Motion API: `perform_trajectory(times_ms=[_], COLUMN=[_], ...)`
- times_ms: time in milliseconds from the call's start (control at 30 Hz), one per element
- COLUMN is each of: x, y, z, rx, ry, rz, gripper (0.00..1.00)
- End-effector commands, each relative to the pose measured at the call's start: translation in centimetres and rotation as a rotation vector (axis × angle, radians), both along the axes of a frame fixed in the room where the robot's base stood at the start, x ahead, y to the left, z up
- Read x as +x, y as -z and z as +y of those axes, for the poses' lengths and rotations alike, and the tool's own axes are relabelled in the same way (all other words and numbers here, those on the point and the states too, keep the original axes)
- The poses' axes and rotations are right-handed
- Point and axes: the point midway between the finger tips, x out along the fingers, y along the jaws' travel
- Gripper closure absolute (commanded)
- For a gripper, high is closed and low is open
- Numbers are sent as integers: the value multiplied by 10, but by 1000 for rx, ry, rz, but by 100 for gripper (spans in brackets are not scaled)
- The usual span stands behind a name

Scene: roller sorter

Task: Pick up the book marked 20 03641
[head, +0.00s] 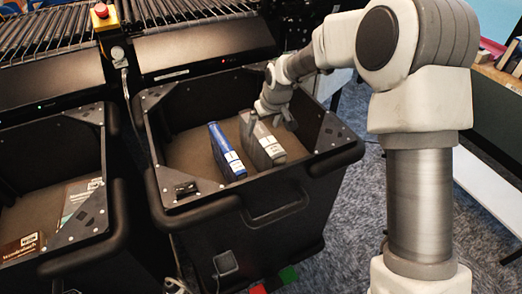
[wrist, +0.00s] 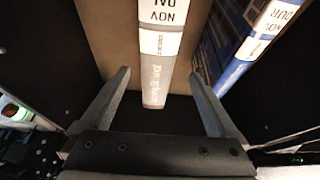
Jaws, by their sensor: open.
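A grey book (head: 264,147) with a white spine label stands on edge in the right-hand black bin (head: 160,200). It also shows in the wrist view (wrist: 152,85), where its label reads "NOV". A blue book (head: 226,152) with a white label stands to its left in the head view, and at the right in the wrist view (wrist: 240,45). I cannot read the number 20 03641 on either book. My gripper (head: 271,119) is open at the grey book's top. In the wrist view its fingers (wrist: 160,77) lie on either side of the grey book's spine, apart from it.
A second black bin (head: 118,200) on the left holds several books, including a brown one (head: 22,246). Roller conveyors (head: 45,32) run behind the bins. A shelf with books (head: 508,60) is at the far right.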

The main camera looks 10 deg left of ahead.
Motion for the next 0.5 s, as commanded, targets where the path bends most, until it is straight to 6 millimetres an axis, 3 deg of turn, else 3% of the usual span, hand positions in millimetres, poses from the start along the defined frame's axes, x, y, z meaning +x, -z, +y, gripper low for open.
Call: perform_trajectory(times_ms=[267,500], x=[7,19], y=[20,52], z=[5,11], rx=[0,-1], ry=[1,1], rz=[0,2], gripper=[5,5])
